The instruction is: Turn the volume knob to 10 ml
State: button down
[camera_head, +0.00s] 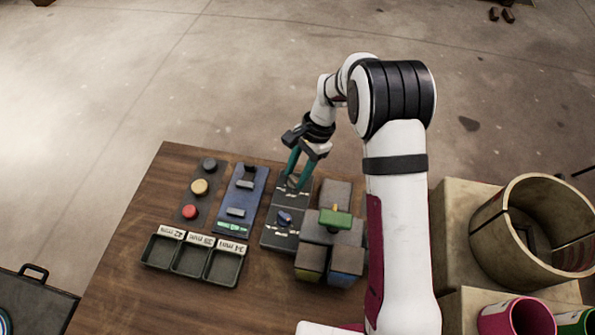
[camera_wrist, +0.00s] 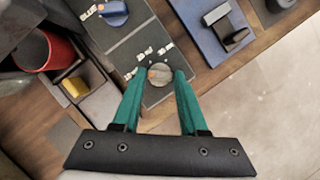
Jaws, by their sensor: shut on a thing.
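My gripper (camera_wrist: 160,77) has its two teal fingers shut on a small round knob (camera_wrist: 159,73) with a grey-brown top, on a dark panel (camera_wrist: 123,55). White markings sit around this knob, too blurred to read surely. In the head view my gripper (camera_head: 295,180) reaches down to the far end of the dark panel (camera_head: 268,238), and its fingers mostly hide the knob. A second, blue knob (camera_head: 284,217) stands nearer on the panel. It also shows in the wrist view (camera_wrist: 113,13), beside lettering that seems to read "BLUE".
Left of the panel are a blue plate (camera_head: 240,199) with dark handles, a strip with grey, yellow and red buttons (camera_head: 200,187), and labelled trays (camera_head: 191,276). Dark-topped blocks with a green piece (camera_head: 335,218) stand close on the right. Vats (camera_head: 535,228) stand farther right.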

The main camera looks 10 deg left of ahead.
jog(key=shift+w+n+h, duration=0.1)
jog(key=shift+n+h, duration=0.3)
jog(key=shift+n, duration=0.6)
jog(key=shift+c, duration=2.2)
grip_release()
jog(key=v, duration=1.5)
jog(key=shift+w+r, duration=0.3)
